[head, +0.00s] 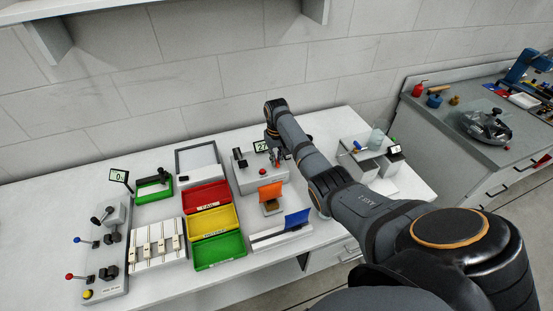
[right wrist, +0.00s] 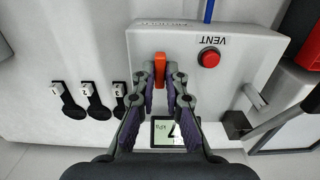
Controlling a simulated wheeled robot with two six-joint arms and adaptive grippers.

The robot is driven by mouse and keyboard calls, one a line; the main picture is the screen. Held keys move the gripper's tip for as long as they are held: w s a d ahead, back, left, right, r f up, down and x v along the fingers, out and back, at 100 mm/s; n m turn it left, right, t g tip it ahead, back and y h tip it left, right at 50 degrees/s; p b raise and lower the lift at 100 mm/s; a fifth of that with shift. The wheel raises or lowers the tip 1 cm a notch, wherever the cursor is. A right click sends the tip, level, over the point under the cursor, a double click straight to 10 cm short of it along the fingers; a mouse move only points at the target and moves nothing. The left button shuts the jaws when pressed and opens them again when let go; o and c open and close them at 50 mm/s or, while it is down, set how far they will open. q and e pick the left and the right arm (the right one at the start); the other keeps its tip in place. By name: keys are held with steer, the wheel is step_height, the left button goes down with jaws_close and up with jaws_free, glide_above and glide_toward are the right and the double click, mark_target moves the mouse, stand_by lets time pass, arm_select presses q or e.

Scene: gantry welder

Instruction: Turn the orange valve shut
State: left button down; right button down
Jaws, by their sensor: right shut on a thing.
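The orange valve (right wrist: 160,70) shows in the right wrist view as a short orange handle on a light grey box (right wrist: 225,45), with its long side running up and down the picture. My right gripper (right wrist: 160,88) is shut on the handle, one finger on each side of it. In the head view, my right gripper (head: 277,158) reaches down at the grey box (head: 247,182) near the back of the bench, and the valve cannot be made out there. My left gripper is not in view.
The box carries a red button (right wrist: 209,58) marked VENT and a small display (right wrist: 177,133) beside it. Several black numbered levers (right wrist: 95,108) lie to the left in the wrist view. Red, yellow and green bins (head: 217,215) stand left of the box in the head view.

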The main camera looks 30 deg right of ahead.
steer(key=shift+r, duration=0.1)
stand_by(0.3)
steer(key=n+p, duration=0.2)
steer(key=n, duration=0.1)
steer(key=shift+r, duration=0.1)
steer(key=n+p, duration=0.2)
steer(key=n, duration=0.3)
steer(key=shift+n, duration=0.4)
steer(key=n, duration=0.4)
steer(key=shift+p, duration=0.3)
steer(key=shift+w+n, duration=0.1)
steer(key=shift+n, duration=2.4)
steer(key=c, duration=1.4)
jaws_free()
